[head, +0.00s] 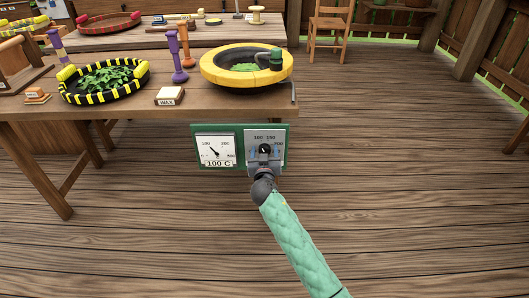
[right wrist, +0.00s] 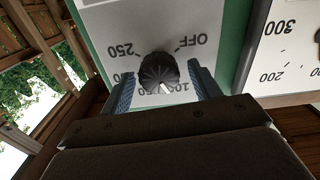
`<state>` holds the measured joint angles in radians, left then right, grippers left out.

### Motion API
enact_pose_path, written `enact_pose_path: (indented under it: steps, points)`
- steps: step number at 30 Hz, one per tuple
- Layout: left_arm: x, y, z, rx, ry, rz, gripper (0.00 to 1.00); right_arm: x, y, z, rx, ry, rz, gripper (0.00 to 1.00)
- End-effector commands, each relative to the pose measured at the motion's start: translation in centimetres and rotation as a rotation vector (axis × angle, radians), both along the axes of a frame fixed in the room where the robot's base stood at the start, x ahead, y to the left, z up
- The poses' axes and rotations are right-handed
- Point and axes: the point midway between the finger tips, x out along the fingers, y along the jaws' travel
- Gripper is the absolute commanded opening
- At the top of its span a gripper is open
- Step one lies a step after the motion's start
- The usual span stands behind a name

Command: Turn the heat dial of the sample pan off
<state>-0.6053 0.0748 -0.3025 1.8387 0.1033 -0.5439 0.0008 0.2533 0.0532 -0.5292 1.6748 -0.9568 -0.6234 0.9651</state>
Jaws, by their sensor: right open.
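The heat dial (head: 264,149) is a small black knob on a white plate, on the right half of a green panel at the table's front edge. In the right wrist view the dial (right wrist: 157,70) has its white mark toward the 100 label; OFF is at its upper right. My right gripper (head: 264,158) is open, one blue finger on each side of the dial; I cannot tell whether they touch it. The gauge (head: 215,150) to the left reads 100 C. A yellow-rimmed pan (head: 225,77) with green contents sits on the table above. My left gripper is not in view.
The wooden table (head: 215,101) also holds a black-and-yellow pan of leaves (head: 64,92), a wax block (head: 170,96) and purple posts (head: 176,60). Another table stands behind. A chair (head: 329,25) is at the back. The floor on the right is clear.

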Motion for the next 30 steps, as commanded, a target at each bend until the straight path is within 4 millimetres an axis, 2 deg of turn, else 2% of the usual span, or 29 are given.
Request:
enact_pose_path:
  steps: [1, 6, 8, 20, 30]
  points:
    - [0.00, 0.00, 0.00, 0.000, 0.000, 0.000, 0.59, -0.01, 0.00, 0.00, 0.000, 0.000, 0.000, 0.60]
    - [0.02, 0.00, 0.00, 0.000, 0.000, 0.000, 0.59, -0.02, 0.00, 0.00, 0.000, 0.000, 0.000, 0.27]
    - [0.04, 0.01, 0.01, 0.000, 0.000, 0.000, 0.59, -0.02, 0.00, 0.00, 0.000, 0.000, 0.000, 0.17]
    - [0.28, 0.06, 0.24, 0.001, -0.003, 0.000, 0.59, -0.05, 0.06, -0.01, -0.072, 0.000, 0.000, 0.18]
    - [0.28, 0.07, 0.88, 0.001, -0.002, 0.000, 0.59, -0.07, 0.13, 0.00, -0.335, 0.001, 0.000, 0.18]
